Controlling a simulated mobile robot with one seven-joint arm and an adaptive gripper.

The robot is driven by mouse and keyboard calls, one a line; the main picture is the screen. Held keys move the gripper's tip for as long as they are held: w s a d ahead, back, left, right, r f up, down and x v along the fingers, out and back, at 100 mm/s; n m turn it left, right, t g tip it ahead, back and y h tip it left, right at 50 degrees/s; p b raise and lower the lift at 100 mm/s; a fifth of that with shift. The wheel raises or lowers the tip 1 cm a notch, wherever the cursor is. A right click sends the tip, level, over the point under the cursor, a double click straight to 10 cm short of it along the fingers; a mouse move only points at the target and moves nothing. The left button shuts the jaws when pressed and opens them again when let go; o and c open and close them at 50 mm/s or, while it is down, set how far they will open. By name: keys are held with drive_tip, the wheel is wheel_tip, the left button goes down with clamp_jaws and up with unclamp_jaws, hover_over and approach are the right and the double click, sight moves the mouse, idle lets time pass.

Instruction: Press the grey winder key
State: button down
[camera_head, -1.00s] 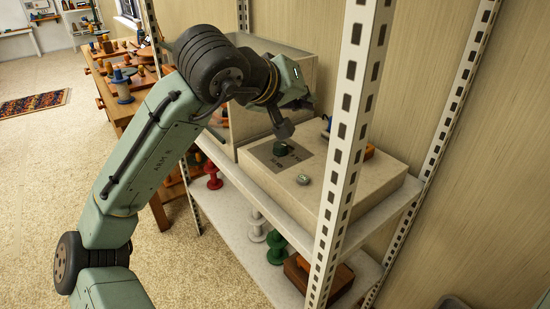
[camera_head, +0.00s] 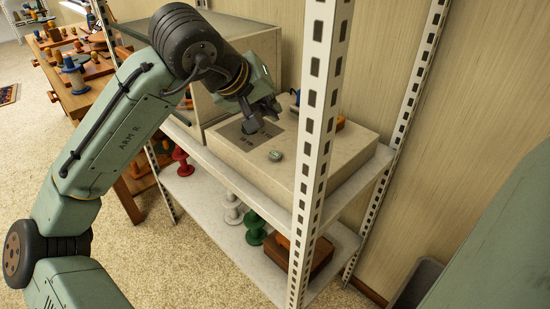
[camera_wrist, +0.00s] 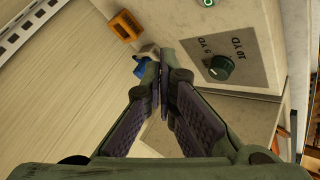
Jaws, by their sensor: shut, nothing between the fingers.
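The winder is a beige box (camera_head: 345,150) on the upper shelf. A small round grey key (camera_head: 275,155) sits on its top, and a round key with a green-lit mark (camera_wrist: 208,3) is cut by the top edge of the wrist view. A dark panel (camera_head: 231,129) lies beside the key. The wrist view shows a dark green knob (camera_wrist: 221,68) on it, between "5 YD" and "10 YD". Contact is unclear.
A white slotted upright (camera_head: 310,130) stands in front of the box. A clear-sided case (camera_head: 265,55) is behind my gripper. A blue item (camera_wrist: 140,68) and an orange block (camera_wrist: 126,26) lie near the box. Several spools stand on the lower shelf (camera_head: 210,205).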

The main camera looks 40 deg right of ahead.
drive_tip(key=b, duration=0.4)
hover_over(272, 153)
wheel_tip(272, 153, down, 6)
drive_tip(key=shift+a+r, duration=0.1)
drive_tip(key=shift+r, duration=0.15)
drive_tip(key=shift+f+b, duration=0.35)
drive_tip(key=shift+f, duration=0.4)
drive_tip(key=shift+f, duration=0.1)
drive_tip(key=shift+f, duration=0.3)
drive_tip(key=shift+f, duration=0.45)
idle(0.9)
drive_tip(key=shift+r, duration=0.15)
drive_tip(key=shift+r+p, duration=0.65)
drive_tip(key=shift+r, duration=0.05)
